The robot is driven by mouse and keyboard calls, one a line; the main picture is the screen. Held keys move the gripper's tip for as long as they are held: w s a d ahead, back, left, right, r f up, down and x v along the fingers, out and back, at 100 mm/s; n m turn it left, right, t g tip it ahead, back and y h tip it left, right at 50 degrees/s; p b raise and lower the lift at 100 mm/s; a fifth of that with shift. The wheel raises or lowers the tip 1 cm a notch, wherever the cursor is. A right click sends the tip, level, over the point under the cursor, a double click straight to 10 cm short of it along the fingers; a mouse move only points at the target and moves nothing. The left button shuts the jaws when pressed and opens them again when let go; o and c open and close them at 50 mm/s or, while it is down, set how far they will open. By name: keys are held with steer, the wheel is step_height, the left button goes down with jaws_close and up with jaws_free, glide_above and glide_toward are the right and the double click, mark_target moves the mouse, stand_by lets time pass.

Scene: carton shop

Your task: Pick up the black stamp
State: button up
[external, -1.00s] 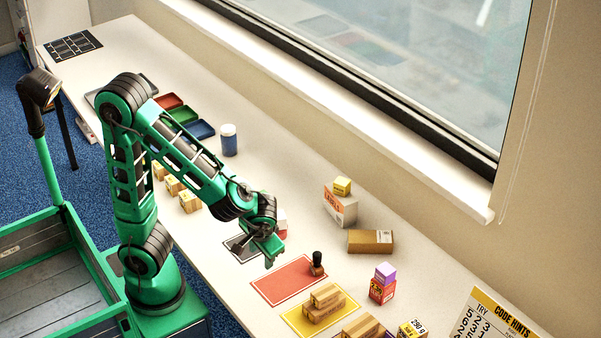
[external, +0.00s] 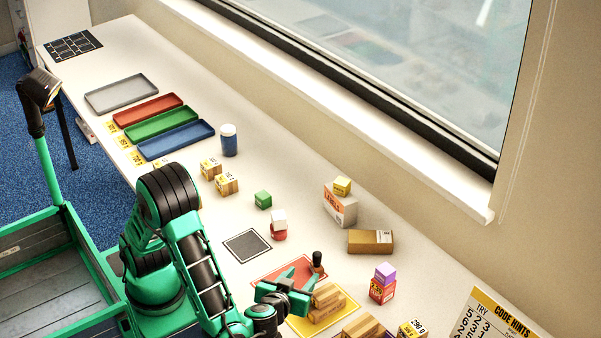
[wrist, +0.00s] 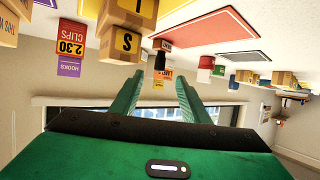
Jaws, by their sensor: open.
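The black stamp (external: 317,262) stands upright at the right corner of the red mat (external: 262,275). My gripper (external: 290,279) is low over the red and yellow mats, its fingers pointing toward the stamp. In the wrist view, which is upside down, the open fingers (wrist: 160,82) are spread and empty. The stamp (wrist: 160,61) appears ahead, lined up between the fingertips, with its base against the mat. It looks apart from both fingers.
A brown carton (external: 370,242) lies behind the stamp. A purple box (external: 385,272) on a red one stands to the right. The dark mat (external: 247,246) is bare.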

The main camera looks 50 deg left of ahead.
mark_target(315, 258)
steer(key=x, duration=1)
steer(key=shift+w+a, duration=0.15)
steer(key=shift+w, duration=0.25)
jaws_close()
